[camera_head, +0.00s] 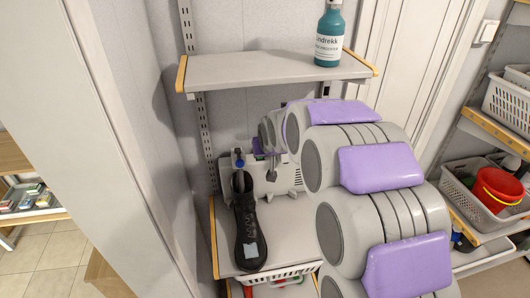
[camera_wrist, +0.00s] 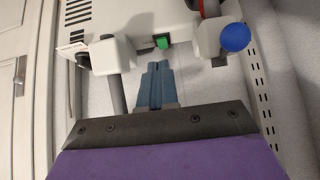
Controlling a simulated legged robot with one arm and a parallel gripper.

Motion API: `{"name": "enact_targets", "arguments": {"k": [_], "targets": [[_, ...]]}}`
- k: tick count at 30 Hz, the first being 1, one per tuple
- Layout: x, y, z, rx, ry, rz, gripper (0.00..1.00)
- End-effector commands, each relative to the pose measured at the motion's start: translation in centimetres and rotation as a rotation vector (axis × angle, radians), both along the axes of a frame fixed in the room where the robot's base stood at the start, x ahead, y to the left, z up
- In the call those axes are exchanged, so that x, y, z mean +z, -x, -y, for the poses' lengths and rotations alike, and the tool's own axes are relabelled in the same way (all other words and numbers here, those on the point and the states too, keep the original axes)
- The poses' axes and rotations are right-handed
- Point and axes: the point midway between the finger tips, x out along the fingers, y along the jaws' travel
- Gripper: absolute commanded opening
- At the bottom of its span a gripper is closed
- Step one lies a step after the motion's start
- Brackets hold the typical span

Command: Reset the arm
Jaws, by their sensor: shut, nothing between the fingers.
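My arm, with purple pads, reaches from the lower right of the head view toward the back wall. My gripper (camera_wrist: 157,68) shows in the wrist view as two blue-grey fingers pressed together, with nothing between them. Its fingertips point at a white machine (camera_wrist: 150,22) with a green button (camera_wrist: 162,42) and a blue knob (camera_wrist: 235,38). I cannot tell the exact gap between fingertips and machine. In the head view the white machine (camera_head: 285,182) stands on the middle shelf, partly hidden behind my arm.
A long dark object (camera_head: 248,232) stands on the middle shelf (camera_head: 290,228). The upper shelf (camera_head: 265,70) above my arm holds a teal bottle (camera_head: 329,35). A white wall edge (camera_head: 95,130) is at left. Right shelves hold a red bucket (camera_head: 497,190) and a white basket (camera_head: 508,100).

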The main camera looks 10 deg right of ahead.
Motion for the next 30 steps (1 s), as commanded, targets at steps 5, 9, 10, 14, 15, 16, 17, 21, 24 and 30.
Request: {"name": "enact_targets", "arguments": {"k": [5, 9, 10, 14, 15, 16, 17, 21, 24, 30], "targets": [[-0.1, 0.0, 0.0, 0.0, 0.0, -0.001, 0.0], [0.0, 0.2, 0.0, 0.0, 0.0, -0.003, 0.0], [0.0, 0.4, 0.0, 0.0, 0.0, -0.007, 0.0], [0.1, 3.1, 0.0, -0.001, 0.003, -0.059, 0.0], [0.2, 4.6, 0.1, -0.002, 0.005, -0.087, 0.0], [0.4, 5.8, 0.1, -0.002, 0.006, -0.108, 0.0], [0.4, 7.1, 0.1, -0.003, 0.007, -0.133, 0.0], [0.3, 14.3, 0.2, -0.004, 0.015, -0.271, 0.0], [0.1, 19.5, 0.2, -0.004, 0.017, -0.369, 0.0], [-0.3, 30.2, 0.3, -0.005, 0.018, -0.561, 0.0]]}}
